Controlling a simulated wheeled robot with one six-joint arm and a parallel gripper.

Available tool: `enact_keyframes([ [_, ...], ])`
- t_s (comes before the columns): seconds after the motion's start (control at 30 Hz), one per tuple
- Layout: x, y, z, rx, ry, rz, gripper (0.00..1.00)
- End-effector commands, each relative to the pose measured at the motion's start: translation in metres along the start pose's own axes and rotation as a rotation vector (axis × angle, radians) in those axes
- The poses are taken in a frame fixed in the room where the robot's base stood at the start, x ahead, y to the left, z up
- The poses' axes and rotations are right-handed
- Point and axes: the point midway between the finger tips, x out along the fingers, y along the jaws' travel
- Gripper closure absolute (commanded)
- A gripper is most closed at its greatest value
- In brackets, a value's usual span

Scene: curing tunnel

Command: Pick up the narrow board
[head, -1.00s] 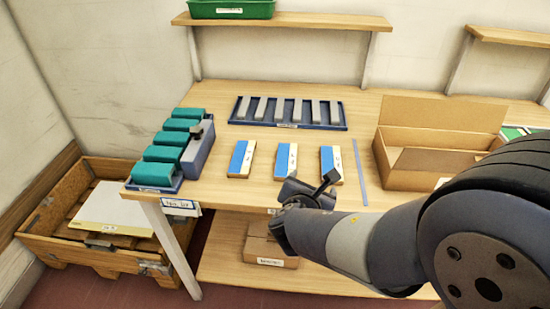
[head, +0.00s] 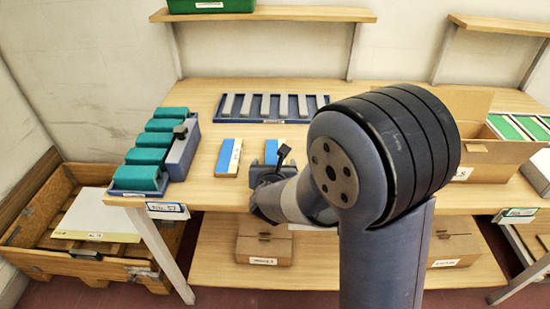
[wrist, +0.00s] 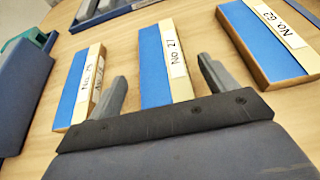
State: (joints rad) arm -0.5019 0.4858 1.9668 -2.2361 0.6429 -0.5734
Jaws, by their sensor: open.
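Three blue and tan boards with white labels lie side by side on the wooden table. The left board (head: 228,157) is clear in the head view; the middle board (head: 271,153) is partly covered by my gripper (head: 268,174), and the right one is hidden by my arm. In the wrist view, the left board (wrist: 80,85), middle board "No 27" (wrist: 152,65) and right board "No. 62" (wrist: 258,48) all show.
A blue tray of grey bars (head: 222,119) lies behind the boards. A rack with teal blocks (head: 143,177) stands at left. An open cardboard box (head: 492,170) is at right. Closed cartons (head: 263,246) sit on the lower shelf; a wooden crate (head: 140,268) is at lower left.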

Motion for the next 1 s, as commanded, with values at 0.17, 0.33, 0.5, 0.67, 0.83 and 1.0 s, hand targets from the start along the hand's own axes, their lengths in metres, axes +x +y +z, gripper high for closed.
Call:
enact_keyframes([
  [0.17,0.021,-0.001,0.000,0.001,0.001,-0.002,0.20],
  [0.33,0.026,-0.001,0.000,0.001,0.000,0.000,0.20],
  [0.5,0.025,-0.001,0.000,0.001,0.000,0.000,0.22],
  [0.67,0.025,-0.001,0.000,0.001,0.000,0.000,0.36],
  [0.83,0.025,-0.001,0.000,0.001,0.000,0.000,0.49],
  [1.0,0.025,-0.001,0.000,0.001,0.000,0.000,0.63],
])
